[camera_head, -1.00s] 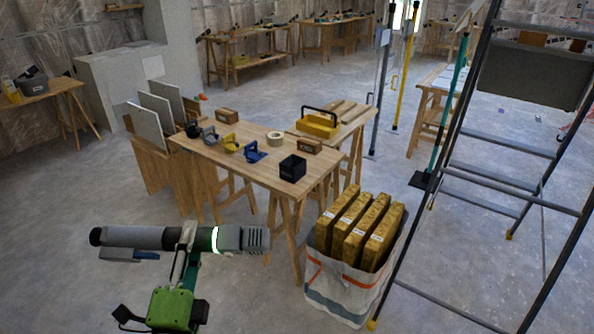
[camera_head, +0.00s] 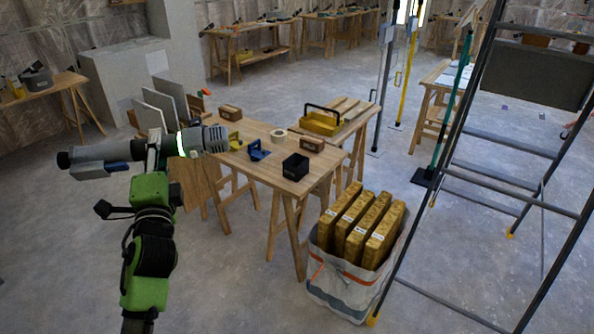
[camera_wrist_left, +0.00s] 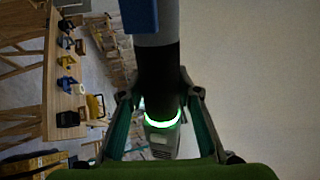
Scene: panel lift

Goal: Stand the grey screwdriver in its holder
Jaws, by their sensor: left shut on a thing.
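The grey screwdriver (camera_head: 97,156), a thick power tool with a black end, blue trigger, glowing ring and ribbed grey end, lies roughly level in my left gripper (camera_head: 158,150). The left fingers are shut around its body. In the left wrist view the tool (camera_wrist_left: 160,85) runs between the two fingers. It is in the air, its ribbed end over the table's left part in the head view. A grey holder-like piece (camera_wrist_left: 66,42) stands on the table beside yellow (camera_head: 235,141) and blue (camera_head: 259,150) ones; the tool hides the grey one in the head view. My right gripper is not in view.
The wooden table (camera_head: 270,170) also bears a black box (camera_head: 295,167), a tape roll (camera_head: 278,135) and wooden blocks. A yellow toolbox (camera_head: 321,122) is behind. A white bag (camera_head: 340,290) of yellow packs and a ladder (camera_head: 470,165) stand right. Panels (camera_head: 158,110) lean at the left.

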